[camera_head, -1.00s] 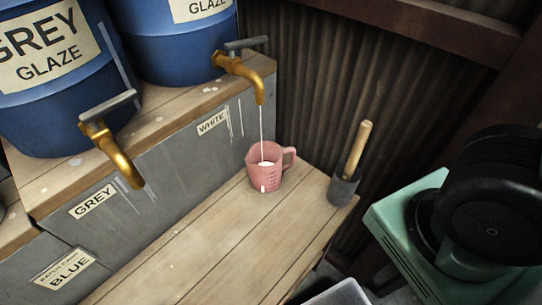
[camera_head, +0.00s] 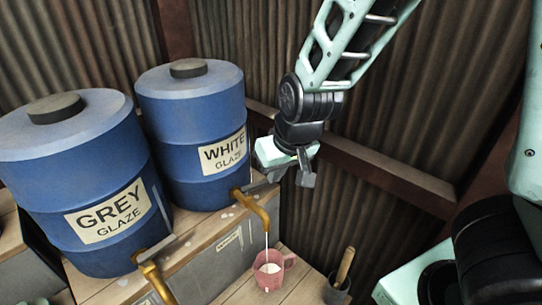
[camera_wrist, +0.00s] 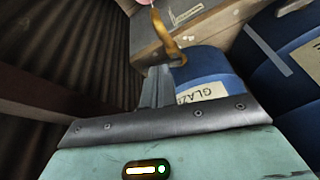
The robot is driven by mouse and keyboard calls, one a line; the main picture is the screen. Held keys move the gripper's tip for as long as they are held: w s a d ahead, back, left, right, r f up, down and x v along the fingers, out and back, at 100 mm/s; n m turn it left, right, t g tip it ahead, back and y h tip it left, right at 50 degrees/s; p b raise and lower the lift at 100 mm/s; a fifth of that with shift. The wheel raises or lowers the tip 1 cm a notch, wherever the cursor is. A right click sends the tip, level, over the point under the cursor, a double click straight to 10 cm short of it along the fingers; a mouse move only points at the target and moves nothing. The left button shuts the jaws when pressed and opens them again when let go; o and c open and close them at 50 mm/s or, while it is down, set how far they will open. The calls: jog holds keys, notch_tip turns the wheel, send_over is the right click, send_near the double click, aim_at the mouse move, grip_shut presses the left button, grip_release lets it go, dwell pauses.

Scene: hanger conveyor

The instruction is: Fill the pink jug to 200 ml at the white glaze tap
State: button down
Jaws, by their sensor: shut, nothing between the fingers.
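The pink jug (camera_head: 268,277) stands upright on the lower wooden shelf, under the brass white glaze tap (camera_head: 257,208). A thin white stream runs from the spout into the jug, and white liquid shows inside. I cannot read the level against the jug's marks. The tap's grey lever (camera_head: 262,187) sits on top of it. My gripper (camera_head: 305,180) is shut and empty, above and right of the tap and apart from the jug. In the wrist view, my gripper's fingers (camera_wrist: 157,85) show near the brass tap (camera_wrist: 167,42); a bit of pink jug (camera_wrist: 145,2) shows at the top edge.
The blue white-glaze barrel (camera_head: 195,135) and grey-glaze barrel (camera_head: 85,185) stand on the upper ledge. The grey glaze tap (camera_head: 150,270) is at lower left. A dark pot (camera_head: 337,290) with a wooden-handled tool stands right of the jug. A corrugated wall is behind.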

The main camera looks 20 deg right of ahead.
aim_at(257, 188)
jog(key=w+d+f+b, duration=0.1)
jog(key=w+f+b, duration=0.1)
jog(key=w+f, duration=0.4)
jog(key=shift+w+d+f+h, duration=0.25)
jog(key=shift+d+f+h, duration=0.15)
jog(key=shift+f, duration=1.15)
